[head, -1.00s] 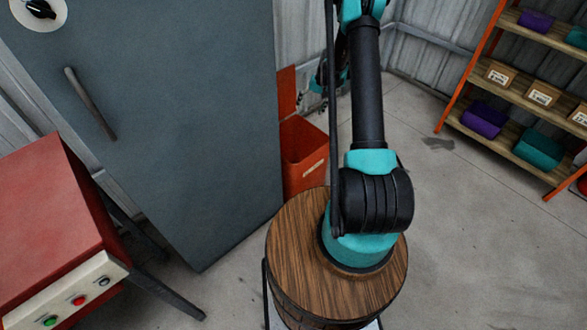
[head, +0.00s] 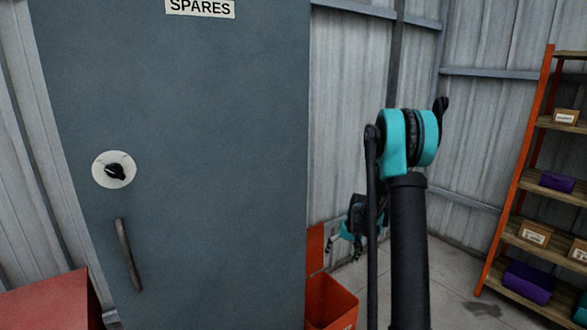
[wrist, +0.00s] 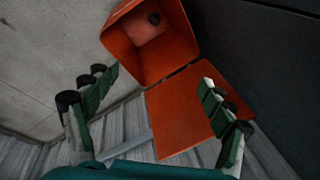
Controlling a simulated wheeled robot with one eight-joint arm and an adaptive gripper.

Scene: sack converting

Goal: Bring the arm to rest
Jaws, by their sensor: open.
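My arm stands up in the head view, with a teal and black elbow (head: 408,140) at its top. My gripper (head: 335,245) hangs behind the arm's dark link, partly hidden by it, in front of the wall and above the orange bin (head: 330,302). In the wrist view my gripper (wrist: 158,88) has its two green-padded fingers wide apart, with nothing between them. The open orange bin (wrist: 124,45) lies beyond the fingertips, apart from them.
A tall grey cabinet (head: 220,150) labelled SPARES, with a dial (head: 114,170) and a handle (head: 128,255), stands at left, its door shut. A red machine housing (head: 50,302) is at lower left. A shelf rack (head: 540,190) with boxes stands at right. Floor between is clear.

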